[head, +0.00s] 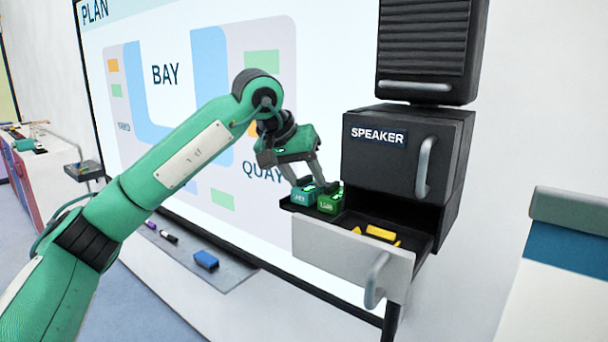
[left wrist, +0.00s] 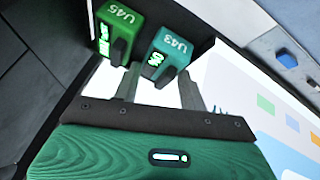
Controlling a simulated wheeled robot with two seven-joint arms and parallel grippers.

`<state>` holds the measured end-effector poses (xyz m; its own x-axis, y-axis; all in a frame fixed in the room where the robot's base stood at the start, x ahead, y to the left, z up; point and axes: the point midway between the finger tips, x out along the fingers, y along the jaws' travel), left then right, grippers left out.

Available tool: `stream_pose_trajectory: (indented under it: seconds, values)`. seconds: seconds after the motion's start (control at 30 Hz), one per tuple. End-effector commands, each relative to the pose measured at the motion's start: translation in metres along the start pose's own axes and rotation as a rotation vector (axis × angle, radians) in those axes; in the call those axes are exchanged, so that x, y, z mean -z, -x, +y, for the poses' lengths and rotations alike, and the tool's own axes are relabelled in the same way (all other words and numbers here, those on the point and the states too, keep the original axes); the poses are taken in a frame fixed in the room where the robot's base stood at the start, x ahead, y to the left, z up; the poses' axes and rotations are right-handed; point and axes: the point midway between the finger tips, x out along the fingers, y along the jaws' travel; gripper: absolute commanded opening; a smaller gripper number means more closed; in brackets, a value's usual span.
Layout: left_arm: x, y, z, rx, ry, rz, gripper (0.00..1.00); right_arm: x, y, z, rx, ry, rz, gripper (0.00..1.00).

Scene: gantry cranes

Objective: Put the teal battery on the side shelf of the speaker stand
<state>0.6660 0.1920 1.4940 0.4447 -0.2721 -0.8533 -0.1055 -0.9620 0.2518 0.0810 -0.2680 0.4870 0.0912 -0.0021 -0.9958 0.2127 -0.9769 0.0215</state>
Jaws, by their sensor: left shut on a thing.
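The teal battery (head: 303,197), labelled U43, is at the side shelf (head: 289,203) on the left of the speaker stand (head: 408,155). In the left wrist view the teal battery (left wrist: 173,47) shows between my fingers. My left gripper (head: 308,186) reaches down from the upper left and is shut on it. The battery looks at or just above the shelf surface; I cannot tell if it touches. A green battery (head: 330,202), labelled U45, stands right beside it, and also shows in the left wrist view (left wrist: 117,32). My right gripper is not in view.
An open drawer (head: 352,260) with yellow pieces (head: 380,233) juts out below the shelf. A closed drawer handle (head: 424,167) sticks out above. The whiteboard (head: 180,90) is behind my arm, with a ledge holding a blue eraser (head: 206,260).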

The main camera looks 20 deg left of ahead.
Motion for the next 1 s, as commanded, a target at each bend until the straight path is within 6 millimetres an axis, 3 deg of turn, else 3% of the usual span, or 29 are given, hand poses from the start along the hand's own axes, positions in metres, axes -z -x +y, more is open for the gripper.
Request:
stream_pose_trajectory:
  seconds: [0.07, 0.1, 0.13, 0.57, 1.0]
  values:
    - [-0.002, -0.003, -0.001, 0.000, 0.000, 0.000, 0.14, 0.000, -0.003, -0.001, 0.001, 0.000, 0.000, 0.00]
    - [-0.001, -0.002, -0.001, 0.000, 0.000, 0.000, 0.48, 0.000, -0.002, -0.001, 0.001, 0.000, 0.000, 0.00]
    - [-0.001, -0.002, -0.001, 0.000, 0.000, 0.000, 0.52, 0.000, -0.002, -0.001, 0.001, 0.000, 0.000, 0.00]
    - [0.000, 0.007, 0.000, -0.001, 0.000, 0.003, 0.52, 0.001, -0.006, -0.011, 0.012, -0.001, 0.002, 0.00]
    - [0.000, 0.089, 0.000, -0.001, 0.000, 0.004, 0.52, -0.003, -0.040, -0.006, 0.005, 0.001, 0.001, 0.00]
